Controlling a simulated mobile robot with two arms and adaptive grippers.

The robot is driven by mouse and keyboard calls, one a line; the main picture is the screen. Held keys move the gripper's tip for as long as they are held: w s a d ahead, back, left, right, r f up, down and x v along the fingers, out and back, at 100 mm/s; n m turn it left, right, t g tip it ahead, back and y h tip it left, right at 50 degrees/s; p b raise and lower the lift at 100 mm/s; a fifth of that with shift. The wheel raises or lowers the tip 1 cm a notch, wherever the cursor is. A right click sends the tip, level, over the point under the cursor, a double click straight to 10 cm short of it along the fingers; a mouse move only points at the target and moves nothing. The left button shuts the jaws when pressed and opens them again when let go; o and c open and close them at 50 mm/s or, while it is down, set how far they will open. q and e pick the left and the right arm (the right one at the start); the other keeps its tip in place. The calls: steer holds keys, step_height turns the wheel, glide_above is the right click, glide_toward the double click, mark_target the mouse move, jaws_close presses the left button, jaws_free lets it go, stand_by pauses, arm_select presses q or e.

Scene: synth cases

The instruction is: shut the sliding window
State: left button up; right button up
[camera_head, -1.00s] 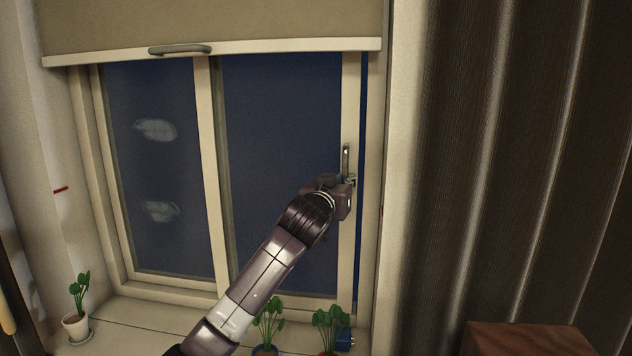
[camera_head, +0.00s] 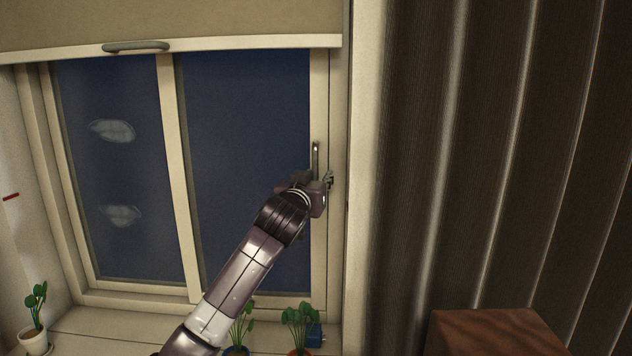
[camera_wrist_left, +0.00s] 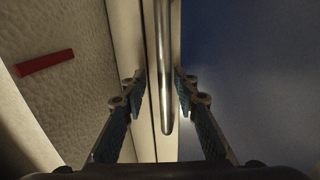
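The sliding window has a right sash (camera_head: 319,255) with a cream frame and dark glass (camera_head: 245,110). Its right edge stands against the right side of the window frame, with no dark gap showing. An upright metal bar handle (camera_head: 316,157) is on the sash's right stile. My left gripper (camera_head: 328,181) is at the handle's lower part. In the left wrist view the handle (camera_wrist_left: 164,70) runs between the two fingers of the gripper (camera_wrist_left: 160,92). The fingers are apart, one on each side of the bar, and do not look closed on it. My right gripper is out of view.
Potted plants (camera_head: 301,316) and a small blue object (camera_head: 315,335) stand on the sill under my arm. Another potted plant (camera_head: 35,305) stands far left. A blind (camera_head: 230,20) hangs above, a dark curtain (camera_head: 470,160) at right, and a wooden block (camera_head: 495,332) at lower right.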

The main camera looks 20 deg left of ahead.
arm_select(q)
steer(key=s, duration=1.2)
steer(key=shift+d, duration=0.45)
steer(key=shift+w, duration=0.1)
